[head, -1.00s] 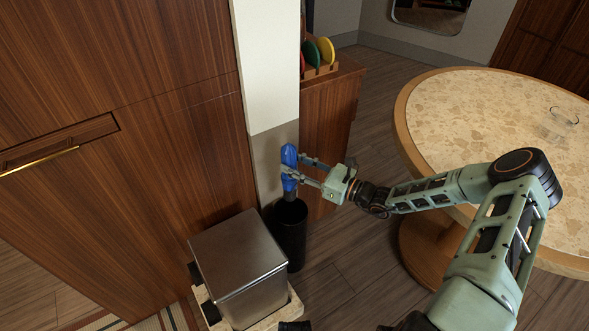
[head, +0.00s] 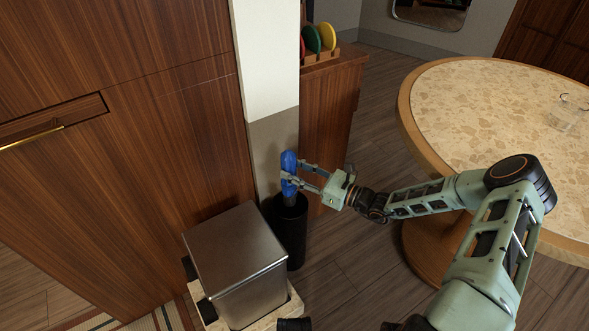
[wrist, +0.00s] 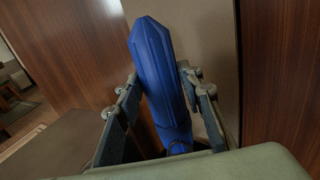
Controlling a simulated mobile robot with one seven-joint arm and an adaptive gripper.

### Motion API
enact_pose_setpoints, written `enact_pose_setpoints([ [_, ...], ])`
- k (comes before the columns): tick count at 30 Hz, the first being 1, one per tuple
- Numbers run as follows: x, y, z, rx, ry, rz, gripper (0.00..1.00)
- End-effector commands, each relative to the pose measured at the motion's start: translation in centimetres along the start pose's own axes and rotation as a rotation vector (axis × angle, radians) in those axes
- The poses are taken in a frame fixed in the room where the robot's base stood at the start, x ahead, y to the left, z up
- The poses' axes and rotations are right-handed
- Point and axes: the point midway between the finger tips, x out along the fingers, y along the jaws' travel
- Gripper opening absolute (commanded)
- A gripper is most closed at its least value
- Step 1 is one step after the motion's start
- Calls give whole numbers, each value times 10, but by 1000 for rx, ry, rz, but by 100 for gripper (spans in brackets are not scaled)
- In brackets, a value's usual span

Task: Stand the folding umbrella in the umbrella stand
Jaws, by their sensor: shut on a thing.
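The blue folding umbrella (head: 289,165) is upright, slightly tilted, with its lower end inside the mouth of the black umbrella stand (head: 292,240). How deep it reaches inside is hidden. My gripper (head: 290,181) is shut on the umbrella just above the stand's rim, coming in from the right. In the wrist view the umbrella (wrist: 160,75) stands between the two fingers (wrist: 160,108), its top leaning a little left. The stand cannot be made out in the wrist view.
A metal bin (head: 236,262) stands close to the left of the stand. A wall pillar (head: 270,140) is just behind it, with a wooden cabinet (head: 330,120) to the right. A round table (head: 440,110) is further right.

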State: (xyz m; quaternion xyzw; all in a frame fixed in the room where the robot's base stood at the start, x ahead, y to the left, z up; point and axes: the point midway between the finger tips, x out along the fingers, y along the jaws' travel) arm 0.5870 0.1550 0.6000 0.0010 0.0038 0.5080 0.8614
Motion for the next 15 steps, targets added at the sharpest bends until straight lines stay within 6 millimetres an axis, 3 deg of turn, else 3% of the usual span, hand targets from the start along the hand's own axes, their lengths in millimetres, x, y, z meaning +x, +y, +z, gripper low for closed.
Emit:
enact_pose_setpoints([
  [15,1,0,-44,0,-3,0,1],
])
